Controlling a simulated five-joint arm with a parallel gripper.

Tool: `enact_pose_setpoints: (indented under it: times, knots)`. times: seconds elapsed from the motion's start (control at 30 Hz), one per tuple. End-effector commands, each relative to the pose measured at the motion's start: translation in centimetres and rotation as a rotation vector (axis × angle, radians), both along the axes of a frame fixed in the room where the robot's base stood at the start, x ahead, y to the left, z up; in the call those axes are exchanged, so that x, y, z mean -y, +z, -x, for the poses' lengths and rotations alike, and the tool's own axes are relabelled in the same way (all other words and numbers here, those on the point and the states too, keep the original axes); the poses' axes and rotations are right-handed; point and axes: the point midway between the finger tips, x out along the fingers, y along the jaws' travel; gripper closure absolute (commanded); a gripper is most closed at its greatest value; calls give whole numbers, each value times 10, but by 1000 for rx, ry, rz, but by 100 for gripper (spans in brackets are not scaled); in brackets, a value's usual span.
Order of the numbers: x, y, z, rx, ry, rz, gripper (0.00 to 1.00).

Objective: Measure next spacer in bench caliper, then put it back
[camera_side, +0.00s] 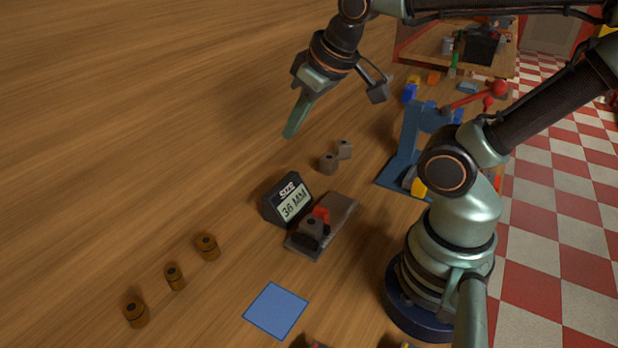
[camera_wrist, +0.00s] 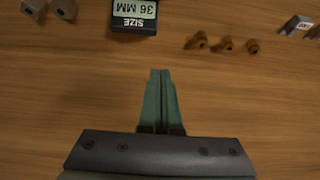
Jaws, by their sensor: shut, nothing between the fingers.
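The bench caliper (camera_side: 340,215) is a grey plate with a red part and dark jaws. A grey-brown piece with a dark hole (camera_side: 312,222) seems to sit at its jaws. The caliper's display (camera_side: 293,205) reads 36 MM; it also shows upside down in the wrist view (camera_wrist: 133,10). Two grey spacers with holes, one (camera_side: 328,163) and another (camera_side: 344,149), stand behind the display. Three brown round pieces (camera_side: 207,247) stand in a row at front left. My gripper (camera_side: 287,136) is shut and empty, above the bare table, clear of everything.
A blue square (camera_side: 275,310) lies in front of the caliper. A blue stand with a red-knobbed lever (camera_side: 407,150) stands right of the grey spacers. Small grey brackets (camera_wrist: 296,24) show at the wrist view's right edge. The table's left side is clear.

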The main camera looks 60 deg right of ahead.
Motion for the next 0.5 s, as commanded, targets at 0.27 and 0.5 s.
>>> enact_pose_setpoints:
  times: [0.27, 0.5]
  knots:
    - [5, -7, 0, -40, -106, -45, 28]
    - [26, -40, 6, -205, -635, -229, 28]
